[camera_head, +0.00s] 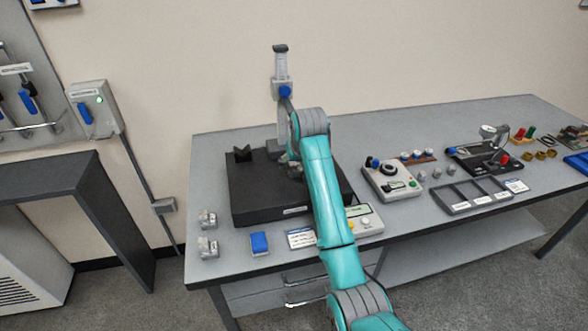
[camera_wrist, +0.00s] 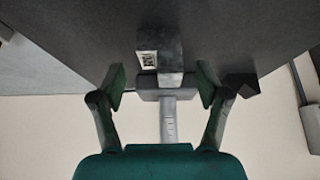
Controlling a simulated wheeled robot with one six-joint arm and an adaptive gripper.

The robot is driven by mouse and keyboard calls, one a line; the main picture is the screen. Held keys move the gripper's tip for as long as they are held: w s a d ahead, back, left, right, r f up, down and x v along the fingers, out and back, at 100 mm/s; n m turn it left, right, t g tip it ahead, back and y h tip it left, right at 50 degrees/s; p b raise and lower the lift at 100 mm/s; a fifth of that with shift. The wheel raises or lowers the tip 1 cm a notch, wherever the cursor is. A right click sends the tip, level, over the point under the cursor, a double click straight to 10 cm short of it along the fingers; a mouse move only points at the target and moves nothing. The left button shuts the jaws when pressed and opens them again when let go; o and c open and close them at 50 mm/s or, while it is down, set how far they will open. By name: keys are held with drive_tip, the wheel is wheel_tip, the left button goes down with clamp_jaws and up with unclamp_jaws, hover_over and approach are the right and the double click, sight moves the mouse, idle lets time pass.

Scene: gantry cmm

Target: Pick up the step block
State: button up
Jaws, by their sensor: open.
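My gripper (camera_wrist: 161,84) is open in the wrist view, one finger on each side of a grey block with a small marked label, which looks like the step block (camera_wrist: 164,58). Gaps show between the block and both fingers, so I see no contact. The block is on the dark surface plate (camera_wrist: 90,35). In the head view my gripper (camera_head: 289,164) is low over the rear of the black plate (camera_head: 262,208); my arm and gripper hide much of that spot, and I cannot make out the block clearly there.
A height gauge (camera_head: 282,68) stands close behind my gripper; its column (camera_wrist: 168,122) shows just beyond the block. A dark V-block (camera_head: 243,155) is to the left on the plate. Small grey blocks (camera_head: 207,218) and a blue item (camera_head: 259,243) lie at front left. A control box (camera_head: 391,181) is right.

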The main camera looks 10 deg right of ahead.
drive_tip(key=shift+x, duration=1.05)
clamp_jaws()
drive_tip(key=shift+r, duration=0.2)
